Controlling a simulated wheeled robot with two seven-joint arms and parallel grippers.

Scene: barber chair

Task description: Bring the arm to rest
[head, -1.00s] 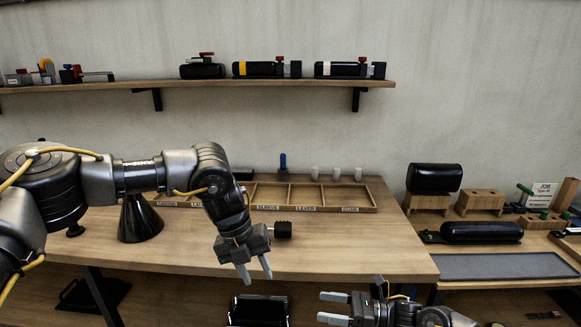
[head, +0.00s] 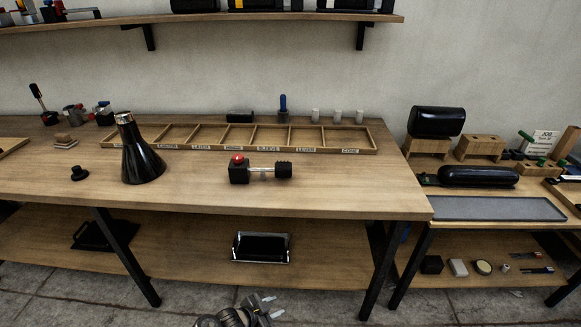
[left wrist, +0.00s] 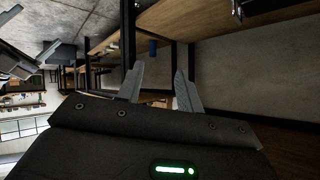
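My left gripper (head: 272,306) shows at the bottom edge of the head view, low in front of the workbench (head: 200,200). Its two fingers are apart with nothing between them. In the left wrist view the gripper (left wrist: 160,88) also shows its fingers spread and empty. Most of my left arm is out of the head view. A black block with a red button, a metal shaft and a dark knurled knob (head: 284,169) lies on the workbench, clear of the gripper.
A black cone (head: 142,155) and a divided wooden tray (head: 240,148) stand on the bench. The lower shelf (head: 190,250) holds a black tray (head: 260,247). A side table (head: 470,226) with black cylinders is at the right. The floor around the left gripper looks clear.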

